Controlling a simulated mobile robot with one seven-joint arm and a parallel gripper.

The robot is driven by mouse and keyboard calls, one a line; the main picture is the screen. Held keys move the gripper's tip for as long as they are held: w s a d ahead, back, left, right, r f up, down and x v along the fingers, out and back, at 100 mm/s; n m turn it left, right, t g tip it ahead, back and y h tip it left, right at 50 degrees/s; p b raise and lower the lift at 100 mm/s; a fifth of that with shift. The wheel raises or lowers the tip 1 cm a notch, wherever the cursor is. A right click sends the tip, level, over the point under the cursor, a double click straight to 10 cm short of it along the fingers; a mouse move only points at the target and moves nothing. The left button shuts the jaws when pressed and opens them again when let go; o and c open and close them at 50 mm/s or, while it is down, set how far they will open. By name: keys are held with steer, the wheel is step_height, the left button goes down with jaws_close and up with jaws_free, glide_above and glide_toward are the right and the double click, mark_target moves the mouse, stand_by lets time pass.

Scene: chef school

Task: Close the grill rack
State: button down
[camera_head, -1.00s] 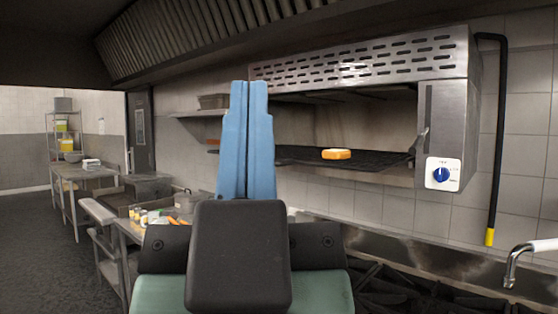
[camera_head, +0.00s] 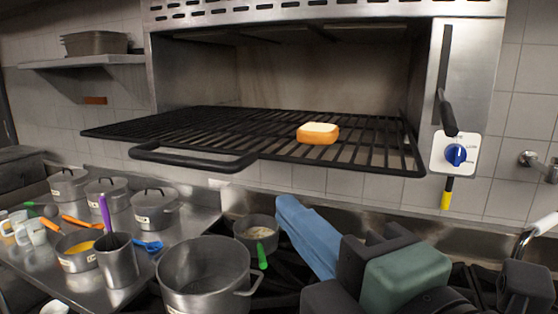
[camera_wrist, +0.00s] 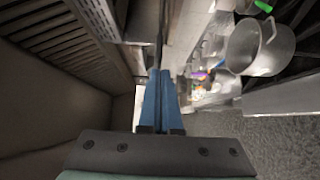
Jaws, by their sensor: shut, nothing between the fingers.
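The grill rack (camera_head: 225,131) is a black wire rack in the steel wall grill (camera_head: 330,8). It sticks out toward me, with its looped handle (camera_head: 190,158) at the front left. A slice of bread with an orange-brown crust (camera_head: 318,133) lies on the rack. My gripper (camera_head: 286,208) has blue fingers, shut and empty, below and in front of the rack, apart from it.
A large pot (camera_head: 205,275) and a small pan (camera_head: 256,236) stand below the rack, left of my gripper. Lidded pots (camera_head: 108,192) and utensils crowd the steel counter at left. A blue knob (camera_head: 456,155) and a dark lever (camera_head: 447,115) are on the grill's right side.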

steer(key=p+x, duration=0.7)
steer(key=x, duration=0.3)
steer(key=shift+w+r, duration=0.1)
steer(key=shift+w+d+p, duration=0.3)
steer(key=shift+w, duration=0.2)
steer(key=shift+w+d+p, duration=0.25)
steer(key=shift+w+p, duration=0.05)
steer(key=shift+w, duration=0.15)
steer(key=shift+w+d, duration=0.25)
steer(key=shift+w, duration=0.45)
